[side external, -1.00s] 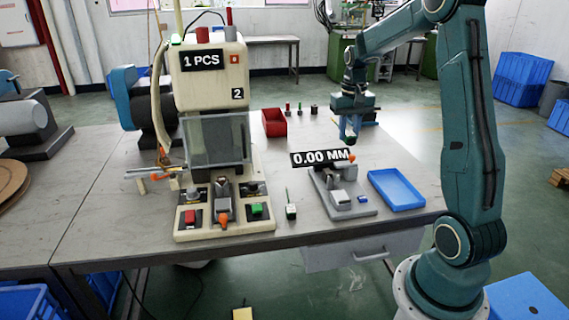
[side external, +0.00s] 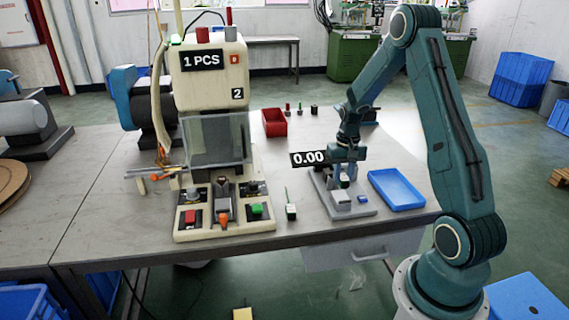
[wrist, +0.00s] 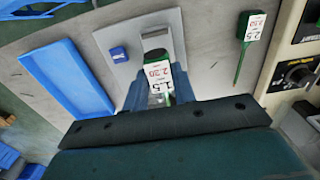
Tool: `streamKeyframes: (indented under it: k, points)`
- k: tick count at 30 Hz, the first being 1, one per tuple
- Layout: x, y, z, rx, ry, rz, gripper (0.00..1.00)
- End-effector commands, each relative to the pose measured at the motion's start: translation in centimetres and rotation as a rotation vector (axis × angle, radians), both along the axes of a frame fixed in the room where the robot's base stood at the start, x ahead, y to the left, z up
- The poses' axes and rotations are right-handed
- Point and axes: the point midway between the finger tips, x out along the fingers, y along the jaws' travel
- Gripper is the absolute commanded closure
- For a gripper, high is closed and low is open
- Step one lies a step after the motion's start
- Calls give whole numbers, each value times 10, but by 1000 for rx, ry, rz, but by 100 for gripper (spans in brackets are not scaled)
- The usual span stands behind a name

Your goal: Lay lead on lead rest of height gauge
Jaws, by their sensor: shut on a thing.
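The height gauge (side external: 350,209) is a grey plate with upright parts and a black display, now partly hidden behind my arm. Its plate (wrist: 172,25) also shows in the wrist view. My gripper (side external: 343,183) is low over the gauge, with its blue fingers pointing down. It is shut on a green piece with a white label (wrist: 158,80), which appears to be the lead. The piece sits between the fingertips in the wrist view. Whether it touches the gauge is hidden, and I cannot make out the lead rest clearly.
A similar green labelled piece with a thin rod (side external: 291,209) lies left of the gauge. A small blue block (side external: 362,199) is on the gauge plate. An empty blue tray (side external: 396,205) is to the right. The press (side external: 212,75) stands left, a red bin (side external: 274,123) behind.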

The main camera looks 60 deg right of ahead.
Motion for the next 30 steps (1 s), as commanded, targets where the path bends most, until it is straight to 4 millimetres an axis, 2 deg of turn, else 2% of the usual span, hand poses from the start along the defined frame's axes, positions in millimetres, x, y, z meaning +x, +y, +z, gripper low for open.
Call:
streamKeyframes:
  k: [8, 18, 30]
  points:
    - [0, 0, -7, 1, 1, 0, 100]
    - [0, 0, -41, 1, 1, 0, 100]
    - [0, 0, -45, 1, 1, 0, 100]
